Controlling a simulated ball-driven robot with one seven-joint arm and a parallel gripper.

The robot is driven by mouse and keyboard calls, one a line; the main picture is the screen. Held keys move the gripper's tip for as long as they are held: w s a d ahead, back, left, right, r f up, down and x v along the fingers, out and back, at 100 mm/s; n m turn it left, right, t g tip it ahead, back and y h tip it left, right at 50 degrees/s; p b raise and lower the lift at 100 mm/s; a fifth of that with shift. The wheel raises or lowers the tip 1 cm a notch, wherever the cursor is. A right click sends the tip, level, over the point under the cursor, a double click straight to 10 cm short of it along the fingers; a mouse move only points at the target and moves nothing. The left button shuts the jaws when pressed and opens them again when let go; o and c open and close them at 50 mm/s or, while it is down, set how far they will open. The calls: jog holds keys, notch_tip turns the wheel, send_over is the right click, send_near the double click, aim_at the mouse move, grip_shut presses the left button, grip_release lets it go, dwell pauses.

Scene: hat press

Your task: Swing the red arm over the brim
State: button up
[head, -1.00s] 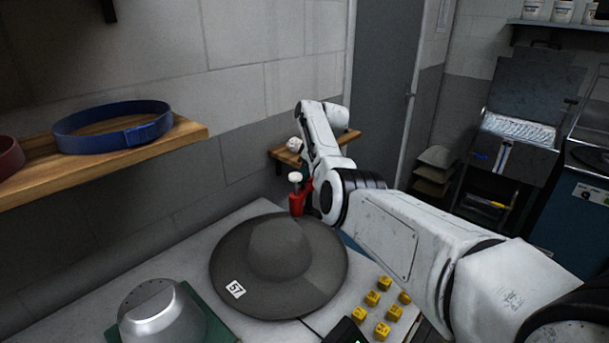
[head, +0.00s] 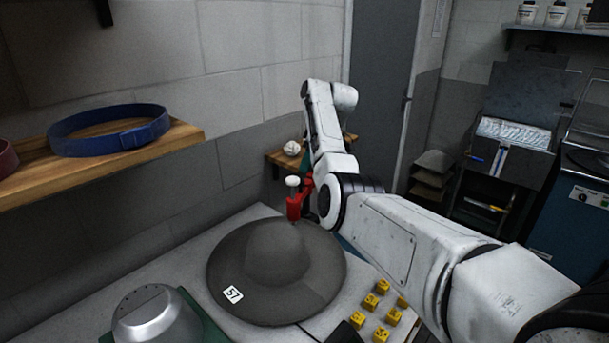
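A dark grey hat (head: 275,262) with a wide round brim lies on the pale table, with a white "57" tag on its front left brim. The red arm (head: 297,206), with a white knob (head: 292,181) on top, stands at the far edge of the brim, to the right of the crown. I cannot tell whether it touches the brim. My arm reaches in from the right, and its far links rise just behind and right of the red arm. My gripper's fingers are hidden behind my own arm and the red part, so their state does not show.
A metal dome (head: 155,318) on a green base stands at front left. Several yellow blocks (head: 382,313) lie right of the hat. A wooden shelf (head: 180,143) with a blue band (head: 108,131) juts out at left. A small shelf (head: 283,158) with a white ball is behind.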

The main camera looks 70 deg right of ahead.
jog(key=shift+v, duration=2)
